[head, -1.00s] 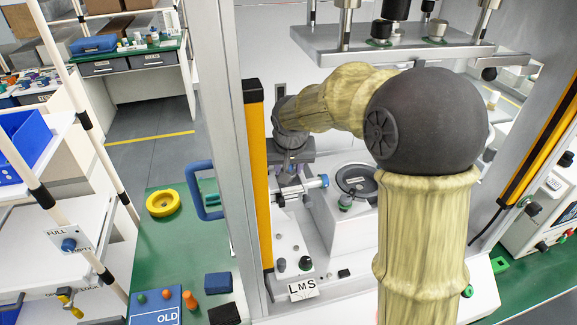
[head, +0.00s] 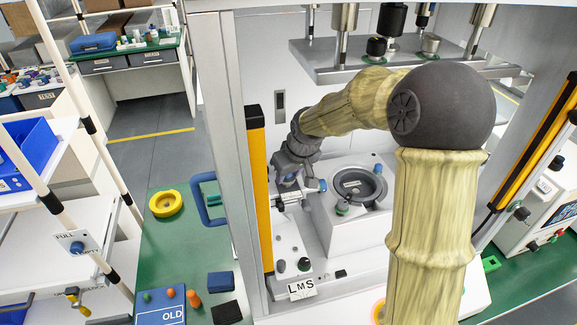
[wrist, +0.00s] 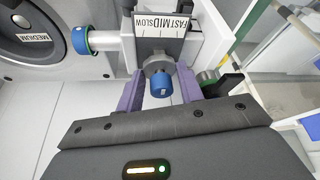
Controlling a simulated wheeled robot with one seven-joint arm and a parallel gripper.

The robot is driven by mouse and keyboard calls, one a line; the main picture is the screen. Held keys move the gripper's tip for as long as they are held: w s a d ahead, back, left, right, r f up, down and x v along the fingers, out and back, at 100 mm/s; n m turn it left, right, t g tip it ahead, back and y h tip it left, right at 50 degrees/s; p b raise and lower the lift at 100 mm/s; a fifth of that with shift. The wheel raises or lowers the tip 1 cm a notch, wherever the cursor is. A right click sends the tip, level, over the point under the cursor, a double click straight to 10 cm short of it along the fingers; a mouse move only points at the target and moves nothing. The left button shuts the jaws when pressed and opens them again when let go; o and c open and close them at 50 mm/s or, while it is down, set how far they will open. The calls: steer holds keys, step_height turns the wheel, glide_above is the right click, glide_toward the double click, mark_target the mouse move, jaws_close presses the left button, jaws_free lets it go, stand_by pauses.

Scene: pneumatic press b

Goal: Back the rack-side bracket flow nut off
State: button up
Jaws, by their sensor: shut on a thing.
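In the wrist view the flow nut (wrist: 160,84), a grey collar with a blue end, sits on a bracket below a FAST/MID/SLOW label (wrist: 164,22). My gripper (wrist: 160,88) has one purple finger on each side of it and is shut on it. The fingers hide part of the nut's sides. In the head view my gripper (head: 288,184) is at the bracket on the left side of the press; the nut itself is hidden there by the gripper. A second blue knob (wrist: 82,40) with a green ring stands to the left in the wrist view.
A dark round dial (head: 368,186) on a white block is just right of my gripper. The yellow-and-black post (head: 257,190) and grey press column stand close on the left. The upper plate (head: 345,72) hangs above. Small knobs and an LMS label (head: 302,290) are in front.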

mark_target(293, 180)
steer(key=shift+d+n+y+p, duration=0.1)
steer(key=shift+n+y+p, duration=0.3)
steer(key=shift+n+p, duration=0.55)
steer(key=shift+n, duration=0.25)
steer(key=o, duration=0.7)
steer(key=shift+r, duration=0.1)
steer(key=shift+d+r, duration=0.1)
steer(key=shift+r, duration=0.15)
steer(key=shift+b+v, duration=0.5)
steer(key=shift+v, duration=0.7)
steer(key=s+d+b, duration=0.1)
steer(key=s+d, duration=0.1)
steer(key=s, duration=0.1)
steer(key=s+d+b, duration=0.1)
steer(key=s+d, duration=0.2)
steer(key=s+d+b, duration=0.1)
steer(key=s+d, duration=0.1)
steer(key=s, duration=0.1)
steer(key=shift+d+f, duration=0.1)
steer(key=shift+d, duration=0.3)
steer(key=shift+f, duration=0.1)
